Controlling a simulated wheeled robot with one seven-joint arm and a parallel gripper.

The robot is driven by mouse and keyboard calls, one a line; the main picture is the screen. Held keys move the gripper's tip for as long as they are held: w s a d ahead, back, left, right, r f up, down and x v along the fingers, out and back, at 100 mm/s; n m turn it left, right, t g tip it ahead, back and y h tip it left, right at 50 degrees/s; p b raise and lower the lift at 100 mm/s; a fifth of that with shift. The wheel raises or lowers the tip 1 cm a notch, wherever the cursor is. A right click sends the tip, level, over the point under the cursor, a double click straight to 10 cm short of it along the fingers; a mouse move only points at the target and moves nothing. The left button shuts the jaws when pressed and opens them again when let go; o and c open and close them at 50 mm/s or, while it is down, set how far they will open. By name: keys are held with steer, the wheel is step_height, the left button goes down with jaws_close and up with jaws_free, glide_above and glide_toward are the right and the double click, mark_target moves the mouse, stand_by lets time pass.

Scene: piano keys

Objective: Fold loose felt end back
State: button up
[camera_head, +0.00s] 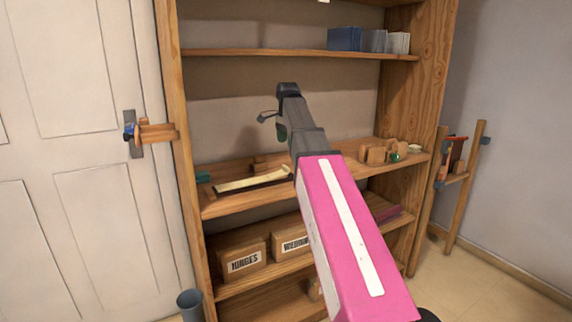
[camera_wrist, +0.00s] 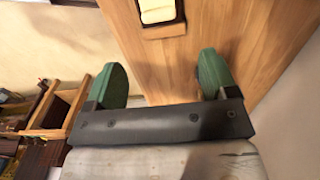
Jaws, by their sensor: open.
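My gripper (camera_wrist: 161,62) shows in the wrist view as two green fingers, wide apart, with nothing between them but a view of bare wood. A long cream strip with dark edging (camera_head: 250,182) lies on that shelf, below and left of the gripper. A cream piece on a dark base (camera_wrist: 158,12) is cut off at the top of the wrist view, beyond the fingertips. I cannot make out a loose felt end in either view.
The wooden middle shelf (camera_head: 230,205) holds wooden blocks (camera_head: 376,155) at right and a green item (camera_head: 203,178) at left. Labelled boxes (camera_head: 241,262) stand below. The bookcase's side posts flank the shelf. A wooden rack (camera_head: 462,180) stands at right.

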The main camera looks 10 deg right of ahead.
step_height(320, 180, down, 10)
steer(key=shift+f, duration=0.2)
stand_by(0.3)
steer(key=c, duration=1.3)
